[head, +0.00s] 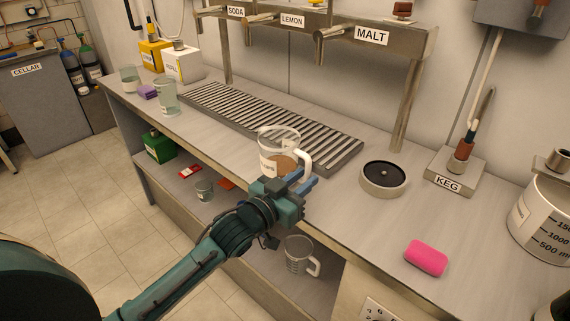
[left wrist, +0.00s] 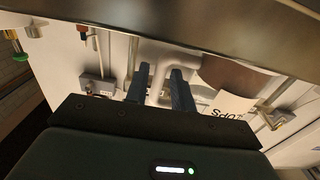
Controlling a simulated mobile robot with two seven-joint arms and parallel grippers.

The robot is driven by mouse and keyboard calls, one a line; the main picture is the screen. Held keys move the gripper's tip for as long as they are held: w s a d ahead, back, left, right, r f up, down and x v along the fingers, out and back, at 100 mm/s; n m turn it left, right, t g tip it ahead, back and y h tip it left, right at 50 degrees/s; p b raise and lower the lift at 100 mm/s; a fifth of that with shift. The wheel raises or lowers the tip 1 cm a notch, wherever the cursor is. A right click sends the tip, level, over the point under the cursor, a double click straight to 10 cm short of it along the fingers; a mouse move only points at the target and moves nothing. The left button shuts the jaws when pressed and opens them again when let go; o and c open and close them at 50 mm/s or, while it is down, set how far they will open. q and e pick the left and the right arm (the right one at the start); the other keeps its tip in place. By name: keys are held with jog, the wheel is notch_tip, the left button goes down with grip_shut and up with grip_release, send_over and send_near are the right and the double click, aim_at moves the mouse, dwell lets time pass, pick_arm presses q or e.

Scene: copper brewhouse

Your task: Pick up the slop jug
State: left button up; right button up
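The slop jug (head: 272,143) is a clear jug with a white handle and a pale label, upright at the counter's front edge beside the drip tray. My left gripper (head: 300,182) is at its handle side. In the left wrist view, the two dark fingers of my left gripper (left wrist: 160,82) stand on either side of the white handle (left wrist: 158,92). Whether both fingers press on it I cannot tell. The jug's label (left wrist: 225,108) shows beside them. The jug's lower part is partly hidden by the gripper. My right gripper is out of view.
The slatted drip tray (head: 335,160) lies behind the jug. Another glass jug (head: 299,258) stands on the shelf below. The counter between disc and sponge is clear.

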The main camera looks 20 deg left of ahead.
pick_arm(q)
jog(key=shift+x, duration=1.1)
grip_shut()
